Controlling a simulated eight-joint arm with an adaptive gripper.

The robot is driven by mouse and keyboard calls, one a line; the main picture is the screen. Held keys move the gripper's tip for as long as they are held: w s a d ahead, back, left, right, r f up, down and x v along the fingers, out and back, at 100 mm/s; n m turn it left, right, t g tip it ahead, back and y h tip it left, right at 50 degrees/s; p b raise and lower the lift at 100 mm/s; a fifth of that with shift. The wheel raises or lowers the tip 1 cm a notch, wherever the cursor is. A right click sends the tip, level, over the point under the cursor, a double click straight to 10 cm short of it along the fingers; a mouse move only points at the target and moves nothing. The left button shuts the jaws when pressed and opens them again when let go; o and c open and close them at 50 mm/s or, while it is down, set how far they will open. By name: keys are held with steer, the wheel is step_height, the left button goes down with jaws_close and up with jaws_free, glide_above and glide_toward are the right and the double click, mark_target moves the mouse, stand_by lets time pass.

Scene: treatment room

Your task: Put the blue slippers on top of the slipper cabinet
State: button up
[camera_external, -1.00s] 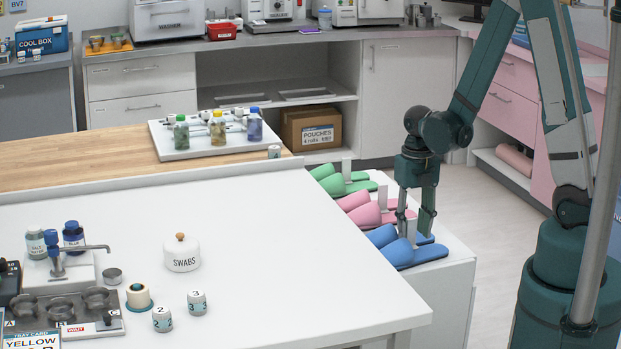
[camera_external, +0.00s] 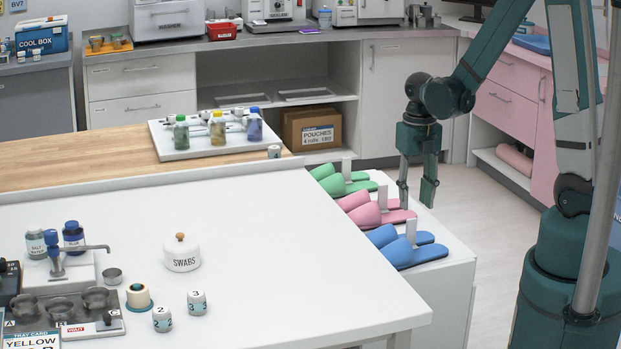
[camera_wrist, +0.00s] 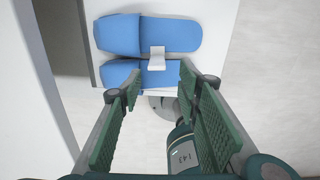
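The pair of blue slippers (camera_external: 409,250) lies side by side at the near end of the white cabinet top (camera_external: 453,257), beside the white table. A small white upright tab (camera_external: 411,230) stands between them; it also shows in the wrist view (camera_wrist: 156,58). My gripper (camera_external: 416,203) is open and empty, pointing down above and slightly behind the blue slippers. In the wrist view, the blue slippers (camera_wrist: 168,34) lie ahead of the open fingertips (camera_wrist: 160,82), and the nearer slipper is close to them in the picture.
Pink slippers (camera_external: 367,212) and green slippers (camera_external: 344,183) lie farther back on the same white top, each pair with its own tab. The white table (camera_external: 290,270) stands close on the left, holding a swabs jar (camera_external: 182,253). Floor is open to the right.

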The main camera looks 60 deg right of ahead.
steer(key=shift+r+p, duration=0.35)
steer(key=shift+r, duration=1.35)
steer(key=s+a+r+m+t, duration=0.3)
steer(key=a+r+m, duration=0.7)
steer(key=m, duration=0.3)
steer(key=s+a+r+m+t, duration=0.2)
steer(key=a+r+m+t, duration=0.2)
steer(key=a+r+m, duration=0.6)
steer(key=shift+s+a+r+m, duration=0.15)
steer(key=shift+s+r+m, duration=0.2)
steer(key=shift+m, duration=1.85)
steer(key=shift+o, duration=0.6)
steer(key=shift+f, duration=0.1)
